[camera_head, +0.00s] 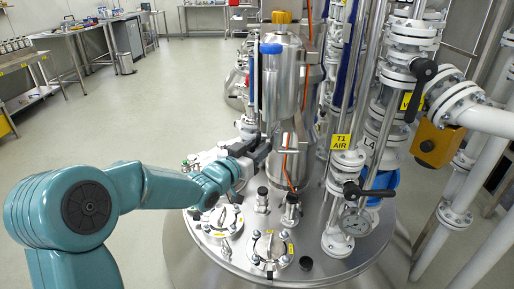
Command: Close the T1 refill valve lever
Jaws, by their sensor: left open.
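My left arm comes in from the left, and its dark gripper (258,150) is open beside the steel cylinder (283,85) above the tank lid. I cannot tell whether it touches anything. A black lever (370,191) sticks out to the right from the pipe below the yellow "T1 AIR" label (341,142). No refill label is readable, so I cannot tell which lever is the T1 refill valve's. My right gripper is not in view.
Steel tables (75,30) stand at the back left. The floor on the left is clear.

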